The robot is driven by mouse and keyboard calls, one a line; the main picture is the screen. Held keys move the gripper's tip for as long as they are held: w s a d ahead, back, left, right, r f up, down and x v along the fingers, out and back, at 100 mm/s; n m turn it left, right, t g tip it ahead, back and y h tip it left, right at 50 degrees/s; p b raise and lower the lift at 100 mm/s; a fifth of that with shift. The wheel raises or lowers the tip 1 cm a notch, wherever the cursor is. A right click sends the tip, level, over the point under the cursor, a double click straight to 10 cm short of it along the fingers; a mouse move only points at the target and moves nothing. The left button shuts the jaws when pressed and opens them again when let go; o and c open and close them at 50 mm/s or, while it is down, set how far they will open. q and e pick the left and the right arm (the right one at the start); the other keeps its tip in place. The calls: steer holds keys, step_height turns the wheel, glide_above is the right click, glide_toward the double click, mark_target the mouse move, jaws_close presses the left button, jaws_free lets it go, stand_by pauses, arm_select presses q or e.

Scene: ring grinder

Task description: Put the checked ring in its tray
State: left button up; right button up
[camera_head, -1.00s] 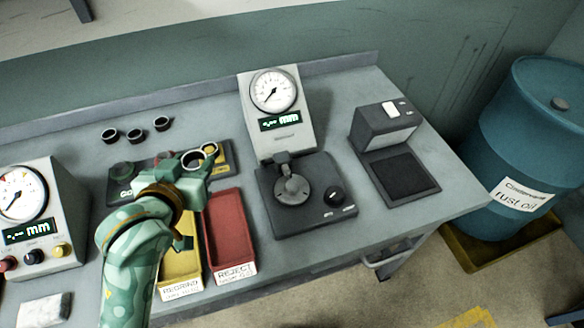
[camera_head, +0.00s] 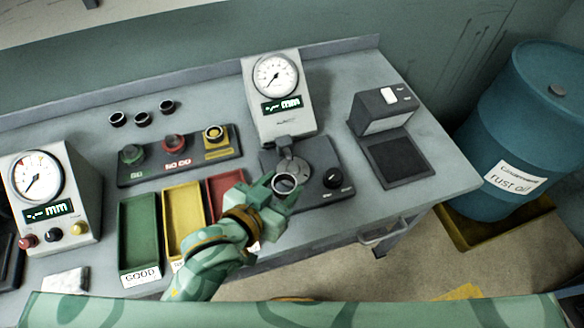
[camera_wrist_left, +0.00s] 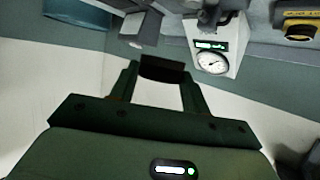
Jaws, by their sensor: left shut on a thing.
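My left gripper (camera_head: 284,186) is shut on a dark-rimmed ring (camera_head: 284,183), which shows between its fingertips in the head view. It holds the ring in front of the gauge stand's round anvil, partly covering the stand's base; whether they touch I cannot tell. In the left wrist view the ring (camera_wrist_left: 162,68) is a dark band between the fingers. Three trays lie left of the gripper: the green GOOD tray (camera_head: 138,232), the yellow tray (camera_head: 184,212) and the red tray (camera_head: 228,186). My left arm hides the front of the yellow and red trays. My right gripper is not in view.
The gauge stand (camera_head: 281,100) has a dial and a mm display. A second gauge (camera_head: 48,190) stands left, a dark grey device (camera_head: 385,112) right.

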arm_select(q)
steer(key=w+d+f+b, duration=0.15)
steer(key=w+f, duration=0.25)
steer(key=w, duration=0.4)
steer(key=b, duration=0.2)
glide_above(290, 172)
steer(key=s, duration=0.1)
step_height(290, 172, down, 4)
steer(key=shift+f, duration=0.1)
steer(key=f, duration=0.1)
steer(key=w+f, duration=0.1)
steer(key=f, duration=0.1)
steer(key=shift+f+b, duration=0.15)
steer(key=shift+b, duration=0.15)
steer(key=shift+f, duration=0.25)
steer(key=o, duration=1.1)
